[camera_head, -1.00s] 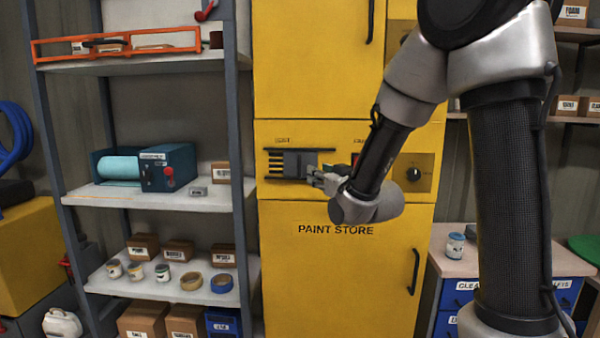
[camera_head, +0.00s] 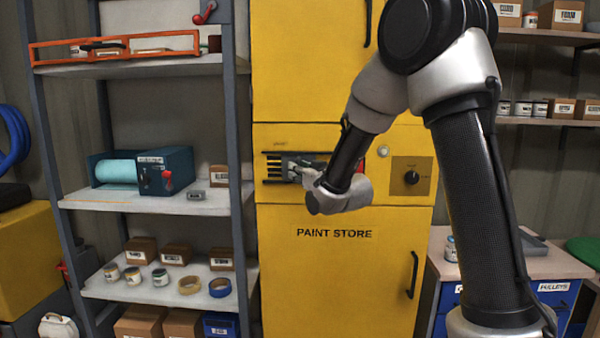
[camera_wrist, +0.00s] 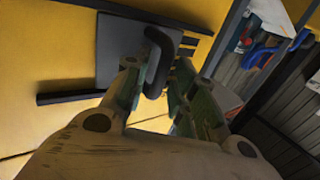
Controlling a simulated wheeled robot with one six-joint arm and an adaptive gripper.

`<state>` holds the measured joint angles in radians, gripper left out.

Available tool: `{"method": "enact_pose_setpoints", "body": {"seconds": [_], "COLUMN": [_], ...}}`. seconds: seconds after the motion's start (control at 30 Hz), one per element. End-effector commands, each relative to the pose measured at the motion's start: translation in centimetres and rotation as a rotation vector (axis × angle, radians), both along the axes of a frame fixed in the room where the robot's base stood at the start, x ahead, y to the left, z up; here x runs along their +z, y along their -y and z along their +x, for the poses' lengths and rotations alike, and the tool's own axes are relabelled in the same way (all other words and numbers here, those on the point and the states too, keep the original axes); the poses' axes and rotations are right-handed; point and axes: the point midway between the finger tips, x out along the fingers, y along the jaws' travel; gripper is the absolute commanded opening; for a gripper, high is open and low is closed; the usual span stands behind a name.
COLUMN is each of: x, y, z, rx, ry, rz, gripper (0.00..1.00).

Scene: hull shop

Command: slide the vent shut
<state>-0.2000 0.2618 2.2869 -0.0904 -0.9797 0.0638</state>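The vent is on the yellow paint store cabinet's middle panel. Its dark slots (camera_head: 273,168) show at the left, uncovered. A grey sliding plate (camera_wrist: 122,50) with a black bar handle (camera_wrist: 160,58) lies just beside the slots, on a dark rail (camera_wrist: 70,97). In the wrist view a few slots (camera_wrist: 186,72) show past the handle. My gripper (camera_wrist: 157,78) is at the plate with its fingers apart, one on each side of the handle. It also shows in the head view (camera_head: 296,170), where it hides part of the plate. I cannot tell whether a finger touches the handle.
A rotary knob (camera_head: 411,178) and a partly hidden red part (camera_head: 383,151) sit right of the vent. A grey shelf rack (camera_head: 150,200) with boxes and jars stands close on the left. A workbench (camera_head: 480,262) stands at the right.

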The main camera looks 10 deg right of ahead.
Motion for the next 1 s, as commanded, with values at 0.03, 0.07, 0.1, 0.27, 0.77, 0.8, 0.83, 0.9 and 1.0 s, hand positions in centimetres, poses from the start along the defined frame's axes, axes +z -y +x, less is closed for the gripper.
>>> {"method": "enact_pose_setpoints", "body": {"seconds": [0.03,0.07,0.1,0.27,0.77,0.8,0.83,0.9,1.0], "x": [0.0,0.0,0.0,0.1,0.4,0.4,0.4,0.4,0.5], "y": [0.0,0.0,0.0,0.0,-6.1,-6.1,-6.1,-6.1,-6.2], "z": [0.0,0.0,0.0,0.0,2.0,2.0,2.0,2.0,2.0], "rx": [0.000,0.000,0.000,0.001,0.003,0.003,0.003,0.004,0.006], "ry": [0.000,0.000,0.001,0.003,0.008,0.009,0.009,0.010,0.011], "rz": [0.000,0.000,0.000,0.000,0.001,0.001,0.001,0.002,0.001], "gripper": [0.12,0.06,0.00,0.00,0.00,0.00,0.00,0.00,0.00]}}
